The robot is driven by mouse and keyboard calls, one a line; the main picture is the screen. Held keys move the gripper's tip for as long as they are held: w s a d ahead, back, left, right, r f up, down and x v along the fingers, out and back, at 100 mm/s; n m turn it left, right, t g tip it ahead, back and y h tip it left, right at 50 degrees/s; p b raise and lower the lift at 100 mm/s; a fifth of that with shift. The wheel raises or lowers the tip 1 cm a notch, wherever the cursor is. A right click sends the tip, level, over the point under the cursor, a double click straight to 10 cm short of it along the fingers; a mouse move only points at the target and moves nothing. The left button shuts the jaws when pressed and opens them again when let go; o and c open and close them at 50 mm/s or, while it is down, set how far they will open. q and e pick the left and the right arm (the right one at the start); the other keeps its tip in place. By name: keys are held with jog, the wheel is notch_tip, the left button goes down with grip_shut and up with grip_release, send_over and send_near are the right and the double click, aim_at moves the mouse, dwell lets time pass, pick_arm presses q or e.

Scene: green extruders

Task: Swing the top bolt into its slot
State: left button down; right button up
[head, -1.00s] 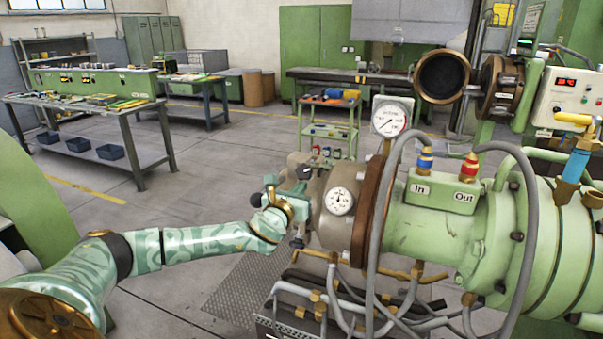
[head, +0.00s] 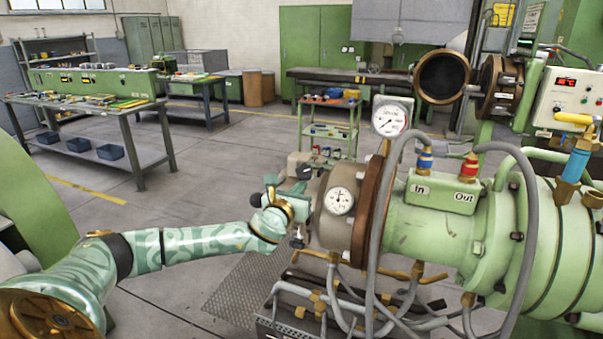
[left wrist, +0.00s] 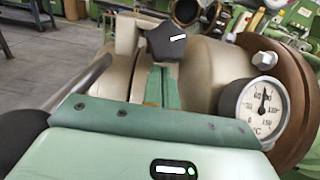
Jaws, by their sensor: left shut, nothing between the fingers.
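The extruder's beige end head (head: 335,225) stands right of my left gripper (head: 288,190). A dark bolt knob (head: 304,172) sits at its top; in the left wrist view the dark knob (left wrist: 173,42) is just beyond the fingertips. My left gripper is shut and empty, its narrow green fingers (left wrist: 155,85) pointing at this knob. I cannot tell whether they touch it. The bolt's slot is not clearly seen. A grey rod (left wrist: 88,84) runs to a dark rounded part at the left edge of the wrist view. My right gripper is out of view.
A round dial gauge (head: 339,201) sits on the head close to my gripper, and a brown flange (head: 375,205) stands behind it. Hoses and brass valves (head: 415,272) crowd below right. The floor at left is open, with workbenches (head: 85,110) farther back.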

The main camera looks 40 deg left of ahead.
aim_at(302, 175)
pick_arm(q)
jog(key=shift+r, duration=0.2)
jog(key=shift+w+a+r+p, duration=0.1)
jog(key=shift+w+r+p, duration=0.3)
jog(key=shift+p, duration=0.05)
jog(key=shift+w+a+r+p, duration=0.15)
jog(key=shift+w+r+p, duration=0.25)
jog(key=shift+w+r, duration=0.1)
dwell(0.3)
